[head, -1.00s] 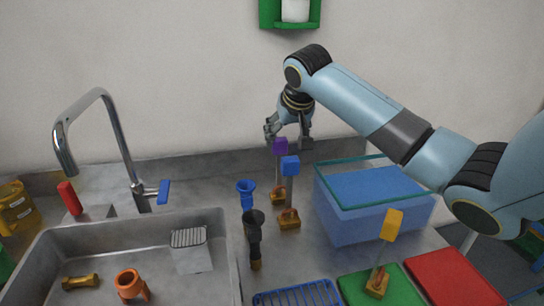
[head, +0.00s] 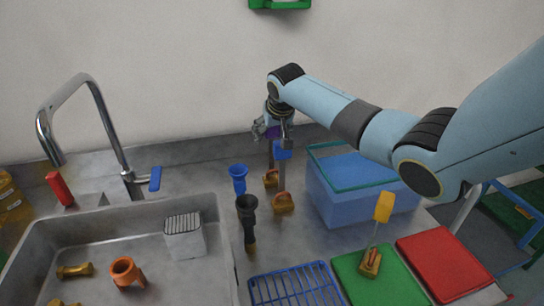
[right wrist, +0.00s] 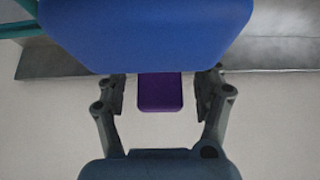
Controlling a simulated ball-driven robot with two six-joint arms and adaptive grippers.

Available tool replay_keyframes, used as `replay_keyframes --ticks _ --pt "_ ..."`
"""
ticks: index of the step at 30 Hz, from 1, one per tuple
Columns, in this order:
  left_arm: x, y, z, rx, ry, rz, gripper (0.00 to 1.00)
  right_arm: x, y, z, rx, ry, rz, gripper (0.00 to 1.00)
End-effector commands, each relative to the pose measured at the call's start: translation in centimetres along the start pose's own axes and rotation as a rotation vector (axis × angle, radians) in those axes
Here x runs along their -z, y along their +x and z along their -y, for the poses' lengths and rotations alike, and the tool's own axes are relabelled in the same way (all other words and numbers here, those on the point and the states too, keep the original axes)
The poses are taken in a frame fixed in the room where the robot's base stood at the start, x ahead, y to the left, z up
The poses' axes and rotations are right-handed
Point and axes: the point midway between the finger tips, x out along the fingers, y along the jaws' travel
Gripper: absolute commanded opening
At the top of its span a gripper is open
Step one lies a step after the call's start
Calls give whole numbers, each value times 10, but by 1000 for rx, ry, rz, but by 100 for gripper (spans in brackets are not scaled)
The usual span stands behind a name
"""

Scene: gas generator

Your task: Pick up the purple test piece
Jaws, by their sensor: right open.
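The purple test piece (head: 273,132) is a block on a grey post above a brass base (head: 270,178), at the back of the counter behind a similar blue test piece (head: 283,152). My right gripper (head: 271,130) is open at the height of the purple block, which shows between its fingers. In the right wrist view the purple block (right wrist: 160,92) sits between the two open fingers (right wrist: 160,98), with a gap on each side. The blue block (right wrist: 150,30) looms large in front of it there. My left gripper is not in view.
A blue bin (head: 350,195) stands close to the right of the posts. A blue funnel (head: 238,178) and a black funnel (head: 247,212) stand to the left. A yellow piece (head: 383,206) stands on a green mat (head: 392,290). The wall is close behind.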

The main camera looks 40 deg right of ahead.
Motion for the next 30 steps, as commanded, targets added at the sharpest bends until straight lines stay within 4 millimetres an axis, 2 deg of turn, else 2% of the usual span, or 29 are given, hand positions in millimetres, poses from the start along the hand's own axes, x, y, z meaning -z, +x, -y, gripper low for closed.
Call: replay_keyframes --ticks 6,7,22,30 --pt "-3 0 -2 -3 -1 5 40 0 1 0 0 -1 -1 69" --pt "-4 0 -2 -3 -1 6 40 0 1 0 0 -1 -1 67" --pt "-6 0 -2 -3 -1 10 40 0 1 0 0 0 -1 1" --pt "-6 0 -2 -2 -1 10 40 1 0 0 0 -1 -2 0"
